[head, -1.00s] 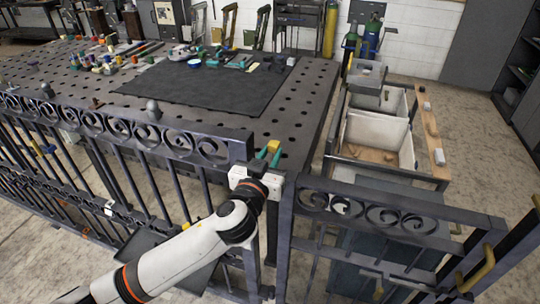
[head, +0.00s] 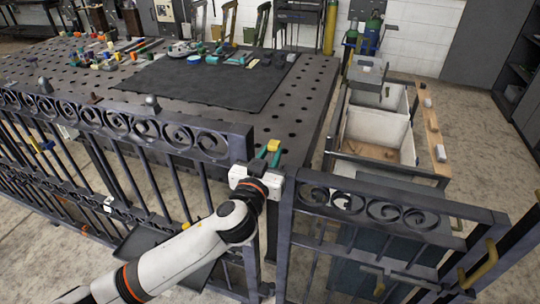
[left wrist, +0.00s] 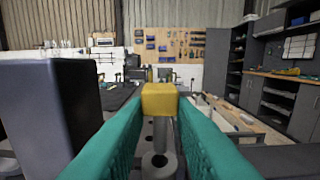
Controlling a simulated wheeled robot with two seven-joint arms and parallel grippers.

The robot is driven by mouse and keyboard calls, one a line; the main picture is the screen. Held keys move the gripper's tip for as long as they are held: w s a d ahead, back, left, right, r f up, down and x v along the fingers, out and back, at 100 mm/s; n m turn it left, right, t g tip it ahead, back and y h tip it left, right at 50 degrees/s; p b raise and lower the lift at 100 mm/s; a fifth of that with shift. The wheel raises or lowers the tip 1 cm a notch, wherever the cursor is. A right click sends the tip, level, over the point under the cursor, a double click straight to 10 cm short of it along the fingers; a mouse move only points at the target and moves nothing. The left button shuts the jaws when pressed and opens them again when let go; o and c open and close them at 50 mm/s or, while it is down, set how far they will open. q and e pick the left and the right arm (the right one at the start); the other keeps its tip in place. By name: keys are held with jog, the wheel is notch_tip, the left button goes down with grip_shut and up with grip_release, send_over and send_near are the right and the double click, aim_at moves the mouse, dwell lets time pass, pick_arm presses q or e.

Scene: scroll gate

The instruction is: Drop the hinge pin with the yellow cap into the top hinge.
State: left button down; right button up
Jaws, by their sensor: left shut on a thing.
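A grey hinge ring (left wrist: 158,164) with a dark hole shows low between the fingers. Whether the shaft's lower end is above or inside a hinge ring cannot be told. The gate leaf (head: 385,210) with scrolls stands right of the gripper, and the scroll fence (head: 150,130) stands left. My right gripper is not in view.
A dark post (left wrist: 48,115) stands close to the left finger in the left wrist view. Behind the fence is a perforated table (head: 310,95) with a black mat (head: 205,80) and small tools. A cart with white bins (head: 380,130) stands behind the gate leaf.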

pick_arm(q)
jog(key=shift+f+b, duration=1.9)
jog(key=shift+f, duration=0.1)
dwell(0.8)
jog(key=c, duration=1.1)
grip_release()
jog(key=b+v, duration=0.1)
jog(key=v, duration=1.1)
jog(key=shift+b, duration=0.35)
